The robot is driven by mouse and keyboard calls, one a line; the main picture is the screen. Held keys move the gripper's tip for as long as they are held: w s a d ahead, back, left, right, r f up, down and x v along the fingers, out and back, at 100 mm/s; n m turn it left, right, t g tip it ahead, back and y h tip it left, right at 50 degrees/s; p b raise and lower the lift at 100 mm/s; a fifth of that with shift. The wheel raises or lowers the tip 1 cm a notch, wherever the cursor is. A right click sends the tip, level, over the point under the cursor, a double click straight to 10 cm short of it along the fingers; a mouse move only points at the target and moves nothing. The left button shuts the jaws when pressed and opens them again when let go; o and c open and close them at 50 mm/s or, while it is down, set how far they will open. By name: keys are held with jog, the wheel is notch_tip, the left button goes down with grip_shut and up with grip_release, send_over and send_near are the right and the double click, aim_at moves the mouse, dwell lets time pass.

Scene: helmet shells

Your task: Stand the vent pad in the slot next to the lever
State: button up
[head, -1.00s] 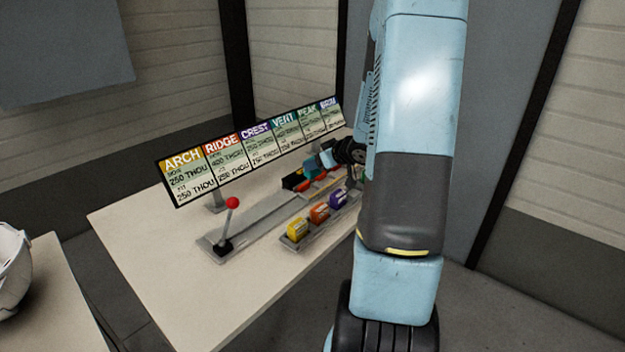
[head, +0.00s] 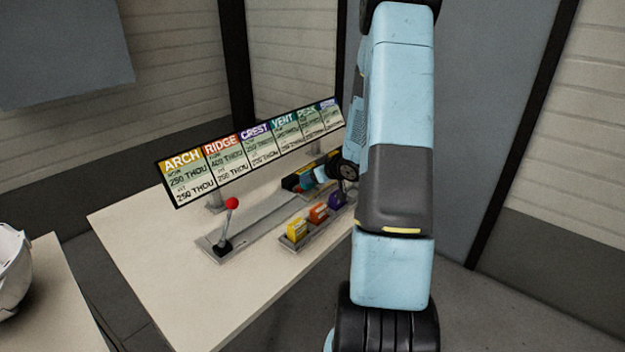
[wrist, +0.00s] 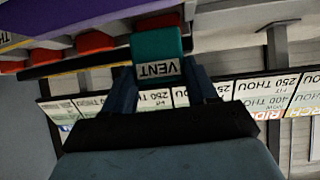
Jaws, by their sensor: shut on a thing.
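The teal vent pad (wrist: 157,43), with a white "VENT" label upside down in the wrist view, is between the two fingers of my gripper (wrist: 163,75), which is shut on it. In the head view my gripper (head: 312,178) is low over the far part of the long grey slotted base (head: 262,219), partly hidden by my arm. The lever (head: 230,208), with a red ball knob, stands at the near left end of this base. My gripper is well apart from the lever. Whether the pad touches anything beneath is unclear.
A grey rack (head: 286,242) in front holds a yellow pad (head: 297,229), an orange pad (head: 319,212) and a purple pad (head: 336,199). A labelled board (head: 250,150) stands behind the base. A white helmet shell (head: 12,270) is on another table at left.

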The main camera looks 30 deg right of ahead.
jog(key=shift+s+a+f, duration=0.1)
jog(key=shift+s+f, duration=0.15)
jog(key=shift+f, duration=0.45)
grip_shut()
jog(key=o, duration=1)
grip_release()
jog(key=shift+o, duration=0.8)
jog(key=shift+w+f, duration=0.15)
jog(key=shift+f, duration=0.05)
jog(key=shift+o, duration=1.1)
jog(key=shift+r, duration=0.2)
jog(key=shift+r, duration=0.1)
jog(key=v, duration=1.2)
jog(key=shift+w+r, duration=0.1)
